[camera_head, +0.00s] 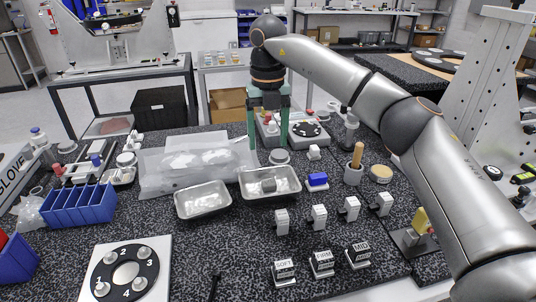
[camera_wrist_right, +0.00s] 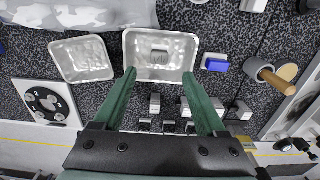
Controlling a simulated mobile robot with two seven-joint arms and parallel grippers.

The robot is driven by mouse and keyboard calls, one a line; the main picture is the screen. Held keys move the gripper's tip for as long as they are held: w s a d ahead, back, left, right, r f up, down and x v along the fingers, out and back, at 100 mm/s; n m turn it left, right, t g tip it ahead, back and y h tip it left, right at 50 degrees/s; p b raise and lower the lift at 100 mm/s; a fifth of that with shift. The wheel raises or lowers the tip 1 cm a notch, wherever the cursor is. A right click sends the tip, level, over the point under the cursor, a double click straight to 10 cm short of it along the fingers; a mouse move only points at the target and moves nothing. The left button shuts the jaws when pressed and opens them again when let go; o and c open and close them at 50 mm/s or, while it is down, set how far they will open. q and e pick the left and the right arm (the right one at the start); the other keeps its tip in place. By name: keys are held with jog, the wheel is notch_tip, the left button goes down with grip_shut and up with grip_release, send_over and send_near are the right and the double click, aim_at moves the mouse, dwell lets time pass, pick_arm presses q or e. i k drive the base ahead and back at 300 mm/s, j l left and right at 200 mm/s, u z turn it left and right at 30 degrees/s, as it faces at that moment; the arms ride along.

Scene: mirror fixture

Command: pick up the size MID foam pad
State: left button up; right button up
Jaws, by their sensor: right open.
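A small dark block with a white label reading MID (camera_head: 358,254) stands on the speckled table at front right. Similar blocks labelled FIRM (camera_head: 322,263) and SOFT (camera_head: 284,272) stand to its left. I cannot tell whether the foam is the block itself or something on it. In the right wrist view, small blocks (camera_wrist_right: 191,128) show low between the fingers, too small to read. My right gripper (camera_head: 267,146) is open and empty over the back of the table, far behind the MID block. Its green fingers also show in the wrist view (camera_wrist_right: 160,73). My left gripper is not in view.
Several grey blocks (camera_head: 319,217) stand in a row behind the labelled ones. A metal tray (camera_head: 285,193) holds a grey block (camera_head: 269,185); an empty tray (camera_head: 203,201) lies left. A cup with a wooden handle (camera_head: 354,172) and a numbered disc plate (camera_head: 125,270) stand nearby.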

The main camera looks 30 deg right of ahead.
aim_at(358, 253)
jog(key=k, duration=1)
